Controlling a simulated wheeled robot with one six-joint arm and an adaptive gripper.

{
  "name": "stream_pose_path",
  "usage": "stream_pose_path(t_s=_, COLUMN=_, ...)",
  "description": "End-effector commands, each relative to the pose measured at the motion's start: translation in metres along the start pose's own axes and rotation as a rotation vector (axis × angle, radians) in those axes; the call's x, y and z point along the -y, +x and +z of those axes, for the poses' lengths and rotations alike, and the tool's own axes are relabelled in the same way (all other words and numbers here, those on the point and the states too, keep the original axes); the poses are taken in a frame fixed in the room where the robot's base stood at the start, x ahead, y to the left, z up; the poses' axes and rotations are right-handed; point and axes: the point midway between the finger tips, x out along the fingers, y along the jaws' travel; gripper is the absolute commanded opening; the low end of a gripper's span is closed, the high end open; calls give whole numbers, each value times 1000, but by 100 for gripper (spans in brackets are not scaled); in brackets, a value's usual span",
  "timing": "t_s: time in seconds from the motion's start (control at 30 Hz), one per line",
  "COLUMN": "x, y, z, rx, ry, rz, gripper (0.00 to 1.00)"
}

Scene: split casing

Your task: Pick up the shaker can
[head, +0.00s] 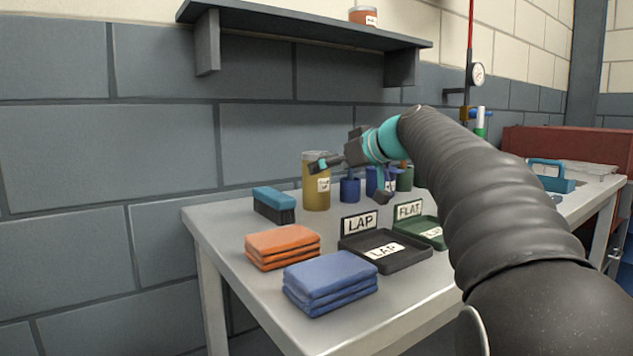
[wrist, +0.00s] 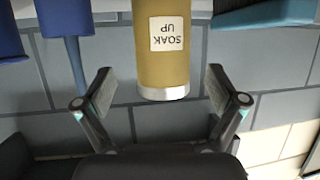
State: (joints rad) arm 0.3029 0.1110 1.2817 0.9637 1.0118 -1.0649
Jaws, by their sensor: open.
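The shaker can (head: 313,192) is a tall gold cylinder with a pale label, standing upright near the back of the grey table. In the wrist view the can (wrist: 165,68) shows upside down, with a "SOAK UP" label and a silver rim. My gripper (head: 322,163) is at the can's upper part in the head view. In the wrist view my gripper (wrist: 160,72) is open, one finger on each side of the can's rim end, with gaps on both sides. I cannot tell how deep the can sits between the fingers. Part of it is hidden by the gripper in the head view.
A blue brush (head: 274,205) stands left of the can, and blue cups (head: 350,189) stand to its right. Orange cloths (head: 282,246), blue cloths (head: 330,282), a black LAP tray (head: 412,260) and a green FLAT tray (head: 432,240) lie nearer. A shelf (head: 310,27) hangs above.

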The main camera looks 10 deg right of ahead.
Motion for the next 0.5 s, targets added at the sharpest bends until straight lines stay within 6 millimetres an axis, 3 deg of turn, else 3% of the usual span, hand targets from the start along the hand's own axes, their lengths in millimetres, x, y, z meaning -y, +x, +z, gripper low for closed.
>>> stream_pose_path(t_s=0.33, x=4, y=43, z=3, rx=2, ry=0, rz=-1, gripper=95)
stream_pose_path(t_s=0.5, x=4, y=49, z=3, rx=1, ry=0, rz=1, gripper=95)
